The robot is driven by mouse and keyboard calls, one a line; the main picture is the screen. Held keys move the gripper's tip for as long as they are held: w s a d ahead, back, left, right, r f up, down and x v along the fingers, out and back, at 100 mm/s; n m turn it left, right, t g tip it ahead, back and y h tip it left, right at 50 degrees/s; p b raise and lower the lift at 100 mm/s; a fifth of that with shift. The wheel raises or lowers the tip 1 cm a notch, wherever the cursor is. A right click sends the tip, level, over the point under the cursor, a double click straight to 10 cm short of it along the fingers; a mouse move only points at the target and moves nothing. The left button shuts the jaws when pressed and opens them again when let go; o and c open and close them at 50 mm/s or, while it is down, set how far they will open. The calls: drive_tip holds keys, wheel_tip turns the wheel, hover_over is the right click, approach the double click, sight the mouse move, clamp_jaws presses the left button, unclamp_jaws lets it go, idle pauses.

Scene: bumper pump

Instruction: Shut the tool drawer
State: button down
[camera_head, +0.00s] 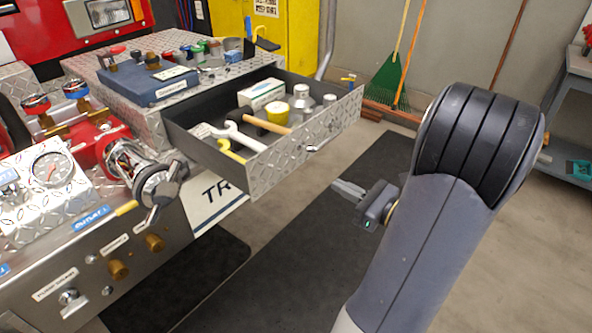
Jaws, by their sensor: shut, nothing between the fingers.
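The tool drawer (305,145) stands pulled out, with a diamond-plate metal front and a dark inside. It holds a wrench (240,134), a wooden-handled hammer (262,124), a yellow container (278,113), a white-and-green box (261,94) and metal cylinders. A small handle (316,148) shows on the front. My gripper (340,188) is shut and empty. It appears in front of the drawer's front face, lower and to the right in the picture, apart from it. Its exact distance from the front cannot be told.
The diamond-plate cabinet top (110,72) carries a blue case (147,81) and several small fittings. A pump panel (70,200) with a gauge and a protruding valve (160,185) is at left. A grey shelf (575,90) stands at right.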

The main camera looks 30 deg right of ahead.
sight(287, 159)
drive_tip(key=b+x, duration=0.1)
drive_tip(key=x, duration=1.2)
drive_tip(key=shift+w+a, duration=0.1)
drive_tip(key=shift+w, duration=0.1)
